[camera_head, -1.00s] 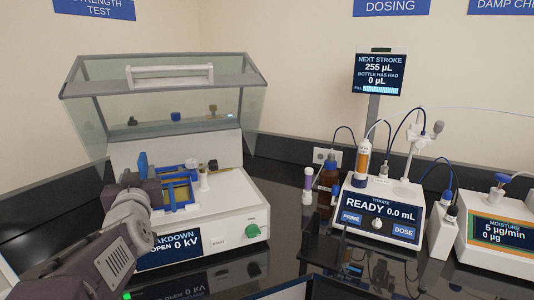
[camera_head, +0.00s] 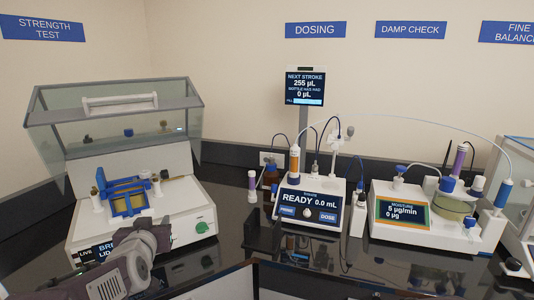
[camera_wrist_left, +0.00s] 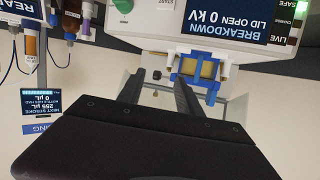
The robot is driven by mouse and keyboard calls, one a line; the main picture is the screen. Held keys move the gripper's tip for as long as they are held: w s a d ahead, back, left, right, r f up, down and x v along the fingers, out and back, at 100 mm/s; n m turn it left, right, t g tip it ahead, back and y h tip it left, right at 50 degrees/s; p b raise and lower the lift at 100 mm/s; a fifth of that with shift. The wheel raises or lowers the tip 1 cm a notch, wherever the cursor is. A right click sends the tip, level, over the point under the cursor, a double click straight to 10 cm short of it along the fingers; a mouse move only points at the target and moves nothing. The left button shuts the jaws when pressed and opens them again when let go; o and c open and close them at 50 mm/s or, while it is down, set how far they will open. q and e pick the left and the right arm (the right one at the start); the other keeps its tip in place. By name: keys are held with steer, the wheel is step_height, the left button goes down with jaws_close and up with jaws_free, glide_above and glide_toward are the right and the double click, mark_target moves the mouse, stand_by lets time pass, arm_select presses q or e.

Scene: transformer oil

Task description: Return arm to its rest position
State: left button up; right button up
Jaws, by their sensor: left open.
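My left arm (camera_head: 122,272) comes in from the bottom left of the head view, in front of the strength tester (camera_head: 165,222). Its gripper (camera_wrist_left: 171,92) shows in the left wrist view with two dark fingers apart and nothing between them. The tester's lid (camera_head: 115,105) is raised. A blue-framed test cell (camera_head: 124,207) sits on the tester's top. It also shows in the wrist view (camera_wrist_left: 207,72), beyond the fingertips. My arm partly covers the tester's front display, which reads breakdown, lid open, 0 kV in the wrist view. My right gripper is not in view.
A dosing unit (camera_head: 308,207) reading READY 0.0 mL, a purple-banded vial (camera_head: 252,186) and a brown bottle (camera_head: 271,177) stand right of the tester. Further right is the moisture meter (camera_head: 432,210).

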arm_select(q)
steer(key=s+d+f+m+g+h+p, duration=0.4)
steer(key=s+d+f, duration=0.3)
steer(key=d+f, duration=0.35)
steer(key=s+f+n+g, duration=0.1)
steer(key=s+f+g, duration=0.3)
steer(key=s, duration=0.4)
steer(key=s+f+g, duration=0.5)
steer(key=s+f, duration=0.1)
steer(key=s, duration=0.2)
steer(key=shift+s+d+f+n, duration=0.15)
steer(key=shift+d+f+n, duration=0.15)
steer(key=shift+d+n, duration=0.1)
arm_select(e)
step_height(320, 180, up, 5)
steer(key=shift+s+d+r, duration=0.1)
